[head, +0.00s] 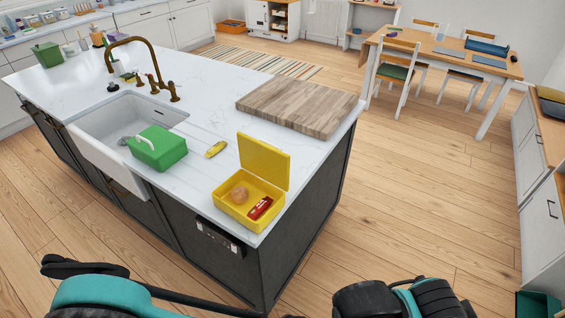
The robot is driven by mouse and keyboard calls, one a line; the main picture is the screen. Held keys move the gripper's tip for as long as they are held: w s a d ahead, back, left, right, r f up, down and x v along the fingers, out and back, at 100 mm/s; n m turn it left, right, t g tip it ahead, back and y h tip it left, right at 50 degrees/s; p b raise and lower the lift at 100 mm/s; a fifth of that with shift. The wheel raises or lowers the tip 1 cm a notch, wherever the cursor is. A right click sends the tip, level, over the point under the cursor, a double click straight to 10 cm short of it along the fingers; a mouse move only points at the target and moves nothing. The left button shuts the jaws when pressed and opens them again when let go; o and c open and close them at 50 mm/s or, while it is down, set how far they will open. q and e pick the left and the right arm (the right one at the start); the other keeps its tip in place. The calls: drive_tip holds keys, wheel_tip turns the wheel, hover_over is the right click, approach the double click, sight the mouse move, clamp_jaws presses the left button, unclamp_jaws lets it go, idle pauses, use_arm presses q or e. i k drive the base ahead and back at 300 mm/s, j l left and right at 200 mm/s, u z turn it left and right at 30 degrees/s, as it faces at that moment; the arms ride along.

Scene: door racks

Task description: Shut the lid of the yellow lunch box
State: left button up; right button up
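The yellow lunch box (240,216) sits on the white island counter near its front right corner. Its lid (263,161) stands up, open, along the back edge of the box. Inside lie a round brownish item (239,194) and a red item (260,208). My arms show in part at the bottom edge, teal and black, in front of the island and apart from the box. The fingertips of both grippers are not visible.
A green box with a handle (160,147) stands left of the lunch box, by the sink (112,125). A yellow object (215,149) lies between them. A wooden cutting board (300,104) lies behind the lid.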

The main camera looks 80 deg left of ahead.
sight(262, 158)
drive_tip(key=i+u, duration=0.95)
drive_tip(key=u, duration=0.15)
drive_tip(key=i+j+u, duration=0.1)
drive_tip(key=u, duration=0.35)
drive_tip(key=i+u, duration=0.4)
drive_tip(key=l+u, duration=0.1)
drive_tip(key=u, duration=0.35)
drive_tip(key=i+l+u, duration=0.15)
drive_tip(key=u, duration=0.3)
drive_tip(key=i+l+u, duration=0.2)
drive_tip(key=u, duration=0.2)
drive_tip(key=i+l+u, duration=0.2)
drive_tip(key=u, duration=0.25)
drive_tip(key=i+l+u, duration=0.1)
drive_tip(key=u, duration=0.4)
drive_tip(key=i+l+u, duration=0.15)
drive_tip(key=u, duration=0.35)
drive_tip(key=i+l+u, duration=0.25)
drive_tip(key=u, duration=0.2)
drive_tip(key=k+l+u, duration=0.1)
drive_tip(key=k+l, duration=0.15)
drive_tip(key=l, duration=0.15)
